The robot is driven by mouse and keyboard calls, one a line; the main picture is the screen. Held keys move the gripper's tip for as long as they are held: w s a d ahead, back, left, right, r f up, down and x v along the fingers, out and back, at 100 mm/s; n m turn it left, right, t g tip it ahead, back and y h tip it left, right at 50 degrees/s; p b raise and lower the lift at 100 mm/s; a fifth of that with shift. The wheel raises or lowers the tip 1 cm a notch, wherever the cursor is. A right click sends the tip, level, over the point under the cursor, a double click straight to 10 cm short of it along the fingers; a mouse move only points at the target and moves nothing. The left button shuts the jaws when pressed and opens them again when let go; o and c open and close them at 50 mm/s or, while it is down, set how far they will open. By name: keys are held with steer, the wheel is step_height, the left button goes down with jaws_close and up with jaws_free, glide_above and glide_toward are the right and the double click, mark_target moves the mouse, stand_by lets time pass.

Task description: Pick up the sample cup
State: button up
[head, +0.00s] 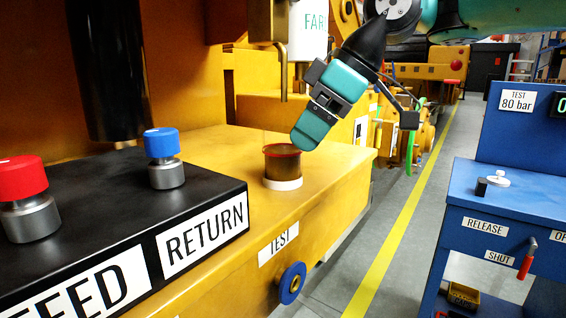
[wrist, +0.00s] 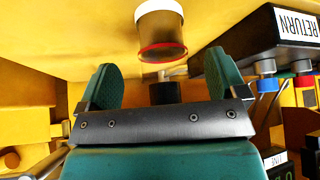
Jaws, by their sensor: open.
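The sample cup (head: 282,166) stands upright on the yellow ledge above the TEST label. It has a brown see-through body, a red ring near its top and a white base. My gripper (head: 307,140) is tilted downward just to the right of the cup's top in the head view, where one finger hides the other. In the wrist view the gripper (wrist: 160,62) is open and empty, with its two green fingers spread. The cup (wrist: 162,35) shows there upside down, centred between the finger directions and just beyond the tips. I cannot tell whether a finger touches it.
A thin metal spout (head: 283,75) hangs above the cup. A black block with a RETURN label (head: 203,234), a blue-topped fitting (head: 163,157) and a red-topped fitting (head: 25,195) stands left. A blue test bench (head: 520,200) is across the aisle. The ledge around the cup is clear.

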mark_target(276, 139)
steer(key=a, duration=0.3)
steer(key=shift+w+a, duration=0.2)
steer(key=shift+w, duration=0.2)
steer(key=b+x, duration=0.1)
steer(key=x, duration=0.2)
steer(key=shift+w+a, duration=0.1)
steer(key=shift+a, duration=0.05)
steer(key=c, duration=1.1)
steer(key=shift+r, duration=0.1)
